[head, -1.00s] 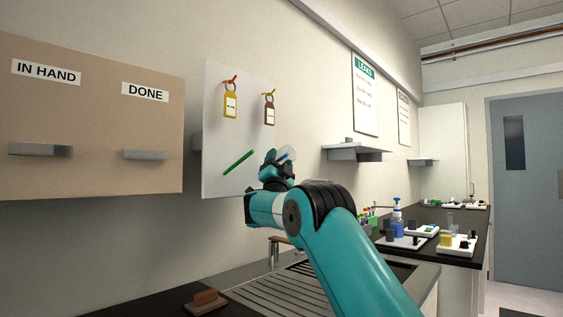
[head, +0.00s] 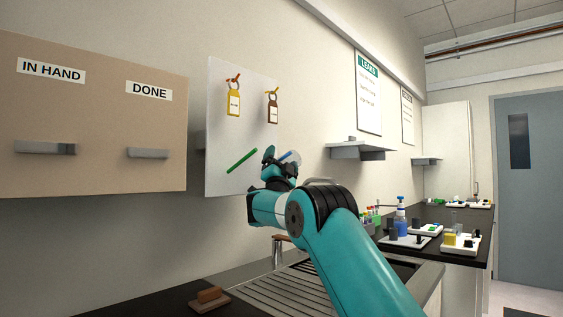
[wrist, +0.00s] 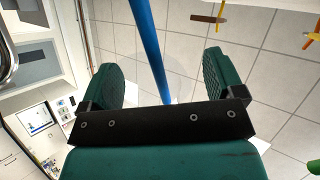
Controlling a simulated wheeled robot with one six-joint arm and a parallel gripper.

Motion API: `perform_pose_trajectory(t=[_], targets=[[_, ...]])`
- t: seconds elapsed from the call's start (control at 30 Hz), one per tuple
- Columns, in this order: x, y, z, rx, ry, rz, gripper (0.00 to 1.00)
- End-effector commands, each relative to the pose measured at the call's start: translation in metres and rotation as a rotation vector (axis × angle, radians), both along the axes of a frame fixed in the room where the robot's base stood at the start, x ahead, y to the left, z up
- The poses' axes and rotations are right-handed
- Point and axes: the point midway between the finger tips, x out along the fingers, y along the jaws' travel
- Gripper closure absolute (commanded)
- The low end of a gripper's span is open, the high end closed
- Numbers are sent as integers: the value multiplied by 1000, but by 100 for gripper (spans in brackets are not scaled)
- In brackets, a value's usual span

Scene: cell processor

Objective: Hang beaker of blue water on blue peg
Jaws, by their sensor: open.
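My gripper (head: 270,160) is raised in front of the white peg board (head: 222,180), at its lower right. In the wrist view its green fingers (wrist: 163,85) are spread wide apart. The long blue peg (wrist: 151,45) runs through the gap between them, and neither finger appears to touch it. A small clear beaker (head: 291,157) with a bluish tint shows just right of the gripper in the head view, tilted and partly hidden. Whether it hangs on the peg, and how much water it holds, I cannot tell.
A green peg (head: 242,160) sticks out left of my gripper. A yellow tag (head: 233,103) and a brown tag (head: 272,108) hang above. A grey wall shelf (head: 360,152) is to the right. A sink drainer (head: 290,297) and a bench (head: 455,222) with several racks lie below.

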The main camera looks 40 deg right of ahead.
Motion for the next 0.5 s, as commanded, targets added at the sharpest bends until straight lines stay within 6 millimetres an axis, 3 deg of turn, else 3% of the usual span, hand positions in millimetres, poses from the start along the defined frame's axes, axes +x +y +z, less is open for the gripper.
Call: perform_pose_trajectory(t=[0.23,0.5], targets=[[-6,7,-15,0,1,0,13],[-33,39,-68,-1,2,2,13]])
